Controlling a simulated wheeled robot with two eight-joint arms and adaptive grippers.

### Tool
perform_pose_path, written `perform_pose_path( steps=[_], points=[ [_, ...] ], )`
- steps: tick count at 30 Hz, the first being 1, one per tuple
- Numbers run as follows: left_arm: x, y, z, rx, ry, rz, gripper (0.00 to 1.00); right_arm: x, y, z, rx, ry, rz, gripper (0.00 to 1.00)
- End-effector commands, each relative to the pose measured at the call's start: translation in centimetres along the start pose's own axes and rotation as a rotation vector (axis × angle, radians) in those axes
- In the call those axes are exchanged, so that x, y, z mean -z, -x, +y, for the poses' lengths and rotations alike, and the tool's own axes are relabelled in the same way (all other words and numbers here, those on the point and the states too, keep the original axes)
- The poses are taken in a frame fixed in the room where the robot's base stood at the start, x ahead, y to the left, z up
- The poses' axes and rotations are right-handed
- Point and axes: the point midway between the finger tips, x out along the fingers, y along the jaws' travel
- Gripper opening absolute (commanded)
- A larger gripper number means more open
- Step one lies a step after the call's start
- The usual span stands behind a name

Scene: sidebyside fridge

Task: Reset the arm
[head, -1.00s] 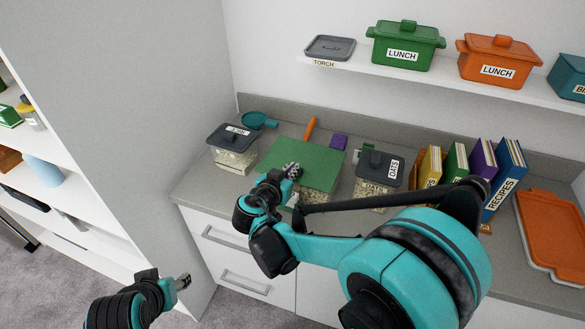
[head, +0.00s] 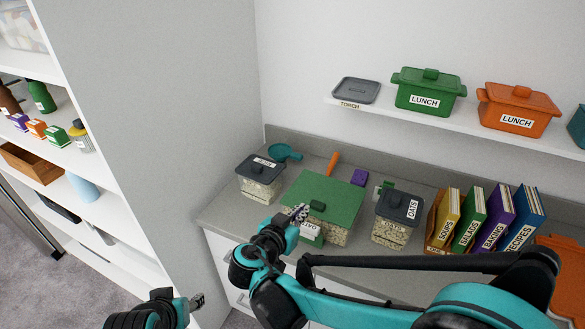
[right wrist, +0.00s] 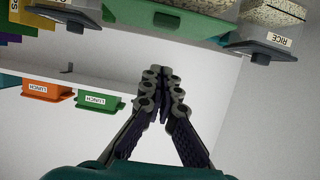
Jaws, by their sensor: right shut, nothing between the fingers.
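My right arm reaches in from the lower right in the head view. My right gripper (head: 299,213) is shut and empty, just in front of or above the green-lidded container (head: 322,195) on the counter; I cannot tell if it touches. In the right wrist view the fingers (right wrist: 163,76) meet with nothing between them, and that view is upside down. My left gripper (head: 197,301) is low at the left, in front of the cabinet and away from the counter; its fingers are too small to read.
Lidded containers (head: 260,180) and (head: 398,215) flank the green-lidded one. Recipe books (head: 500,218) stand at right. A shelf (head: 450,113) with green (head: 427,95) and orange (head: 517,108) lunch pots is above. Open shelving (head: 90,215) is at far left.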

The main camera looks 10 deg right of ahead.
Motion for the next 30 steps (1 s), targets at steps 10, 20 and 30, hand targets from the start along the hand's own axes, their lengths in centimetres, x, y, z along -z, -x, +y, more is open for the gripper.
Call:
perform_pose_path(
  steps=[10, 20, 30],
  points=[
    [-0.5, -0.6, 0.0, 0.0, 0.0, 0.0, 0.47, -2.0, -0.9, 5.1, 0.0, 0.133, -0.193, 0.0],
    [-1.5, -2.1, 0.0, 0.0, 0.0, 0.0, 0.47, -8.7, 3.3, 14.3, 0.285, 0.356, -0.576, 0.0],
    [-1.8, -2.6, 0.0, 0.0, 0.0, 0.0, 0.47, -10.9, 7.0, 15.5, 0.516, 0.389, -0.596, 0.0]
  ],
)
